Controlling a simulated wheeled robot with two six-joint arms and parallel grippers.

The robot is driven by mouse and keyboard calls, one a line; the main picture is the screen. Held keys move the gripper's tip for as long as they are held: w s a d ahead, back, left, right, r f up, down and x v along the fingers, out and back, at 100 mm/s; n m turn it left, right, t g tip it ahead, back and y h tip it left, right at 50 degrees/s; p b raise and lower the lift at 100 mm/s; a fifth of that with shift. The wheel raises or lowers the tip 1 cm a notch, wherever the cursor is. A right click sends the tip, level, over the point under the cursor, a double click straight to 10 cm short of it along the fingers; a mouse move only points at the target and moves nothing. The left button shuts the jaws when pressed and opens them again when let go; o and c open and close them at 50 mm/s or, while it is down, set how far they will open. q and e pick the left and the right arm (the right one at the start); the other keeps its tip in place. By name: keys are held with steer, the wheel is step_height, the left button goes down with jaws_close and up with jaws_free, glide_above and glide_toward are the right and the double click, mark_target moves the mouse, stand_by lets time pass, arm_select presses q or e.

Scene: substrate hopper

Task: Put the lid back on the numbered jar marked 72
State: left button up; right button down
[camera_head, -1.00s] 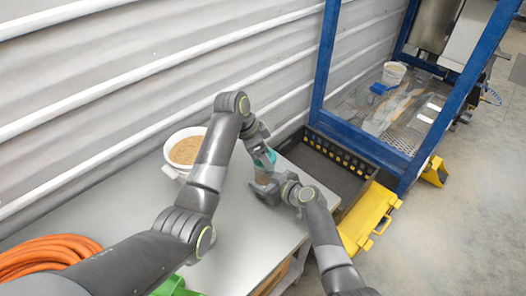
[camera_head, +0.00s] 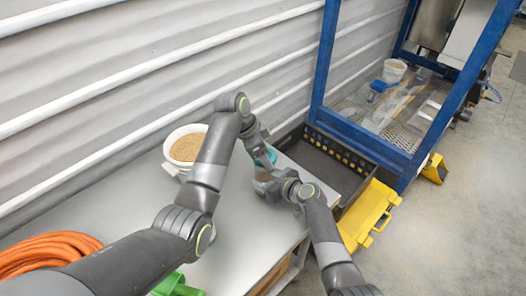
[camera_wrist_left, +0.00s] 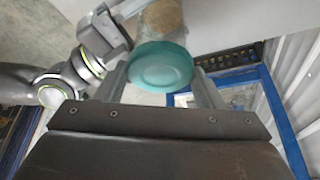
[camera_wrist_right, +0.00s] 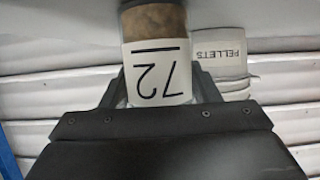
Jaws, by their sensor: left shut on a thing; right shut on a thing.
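A teal lid (camera_wrist_left: 161,67) is held between the fingers of my left gripper (camera_wrist_left: 162,88); it shows partly in the head view (camera_head: 267,157), behind the arm. The jar (camera_wrist_right: 156,28) has brown contents and a white label reading 72, upside down in the right wrist view. My right gripper (camera_wrist_right: 160,98) is shut around the jar. In the left wrist view the jar (camera_wrist_left: 162,18) lies just beyond the lid. The two grippers are close together above the table's far end. I cannot tell whether lid and jar touch. My arms hide much of the jar in the head view.
A white tub of brown pellets (camera_head: 187,148) stands on the grey table (camera_head: 226,240) near the wall. An orange hose (camera_head: 45,252) and a green object (camera_head: 177,286) lie nearer. Beyond the table are a black tray (camera_head: 325,168), a yellow case (camera_head: 368,215) and a blue frame (camera_head: 365,142).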

arm_select(q)
steer(key=m+g, duration=0.1)
steer(key=m, duration=0.2)
steer(key=m+g, duration=0.2)
steer(key=m, duration=0.2)
steer(key=shift+w+r, duration=0.1)
steer(key=shift+w, duration=0.1)
steer(key=m+g, duration=0.1)
steer(key=m, duration=0.2)
steer(key=m+y, duration=0.1)
steer(key=m, duration=0.1)
steer(key=shift+w+m+g, duration=0.1)
steer(key=shift+m+g, duration=0.3)
steer(key=o, duration=0.9)
steer(key=shift+r, duration=2.2)
steer(key=shift+c, duration=0.2)
